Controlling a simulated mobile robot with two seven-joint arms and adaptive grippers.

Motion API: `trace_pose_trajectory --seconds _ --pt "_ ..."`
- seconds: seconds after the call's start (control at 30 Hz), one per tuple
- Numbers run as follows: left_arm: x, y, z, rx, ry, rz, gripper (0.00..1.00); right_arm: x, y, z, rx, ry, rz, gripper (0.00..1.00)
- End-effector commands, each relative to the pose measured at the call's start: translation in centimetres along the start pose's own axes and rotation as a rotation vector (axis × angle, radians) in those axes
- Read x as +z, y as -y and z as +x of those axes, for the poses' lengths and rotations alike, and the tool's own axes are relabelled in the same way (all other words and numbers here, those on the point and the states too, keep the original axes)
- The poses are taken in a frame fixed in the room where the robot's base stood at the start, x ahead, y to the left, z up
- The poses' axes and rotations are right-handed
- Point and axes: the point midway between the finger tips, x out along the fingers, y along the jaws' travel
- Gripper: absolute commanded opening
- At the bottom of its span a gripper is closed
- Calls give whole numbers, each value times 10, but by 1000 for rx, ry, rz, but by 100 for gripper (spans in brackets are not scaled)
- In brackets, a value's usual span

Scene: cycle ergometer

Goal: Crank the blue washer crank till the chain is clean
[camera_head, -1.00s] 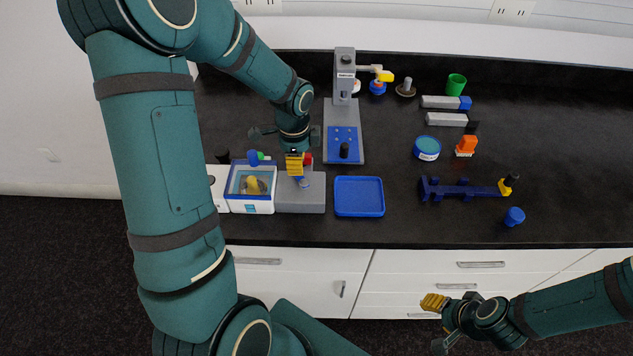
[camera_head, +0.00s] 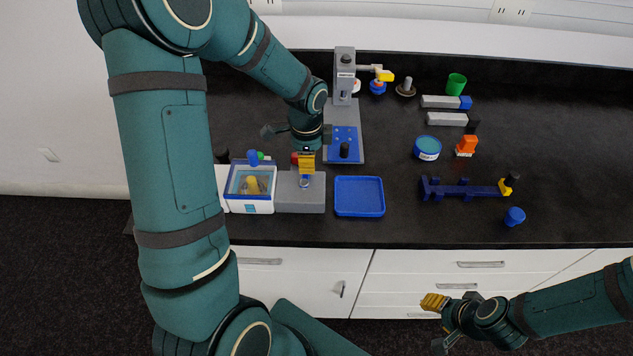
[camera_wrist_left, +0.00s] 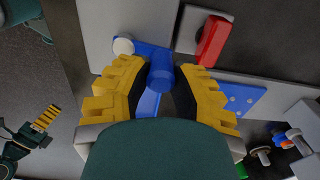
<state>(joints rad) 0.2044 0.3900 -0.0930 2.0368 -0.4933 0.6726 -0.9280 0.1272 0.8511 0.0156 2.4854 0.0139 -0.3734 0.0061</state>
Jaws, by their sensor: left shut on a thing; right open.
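In the left wrist view the blue crank's handle (camera_wrist_left: 160,72) stands between the yellow fingers of my left gripper (camera_wrist_left: 163,85), which is shut on it. A blue arm leads left from it to a round white end (camera_wrist_left: 123,46). In the head view my left gripper (camera_head: 305,170) is over the grey block (camera_head: 313,206), and its fingers mostly hide the crank. A white and blue basin (camera_head: 250,207) with something yellow inside stands against the block's left side. I cannot make out the chain. My right gripper (camera_head: 434,302) is open and empty, in front of the counter.
A blue tray (camera_head: 359,213) lies right of the grey block. A grey stand (camera_head: 344,100) on a base with a blue pad is behind. A red bar (camera_wrist_left: 211,40) is close to my left fingers. A dark blue rack, tin and several small items are farther right.

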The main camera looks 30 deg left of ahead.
Motion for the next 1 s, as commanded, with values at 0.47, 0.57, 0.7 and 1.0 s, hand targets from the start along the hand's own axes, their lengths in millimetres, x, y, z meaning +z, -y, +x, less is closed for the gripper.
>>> trace_pose_trajectory --seconds 0.47,0.57,0.7,1.0 --pt "-8 -5 1 6 2 0 14 0 0 1 0 0 0 47" --pt "-8 -6 1 7 2 -1 15 0 0 1 0 0 0 47" --pt "-11 -8 2 7 3 1 17 0 -1 2 0 0 0 47" --pt "-14 -10 2 9 3 0 22 0 -1 2 0 0 0 47"
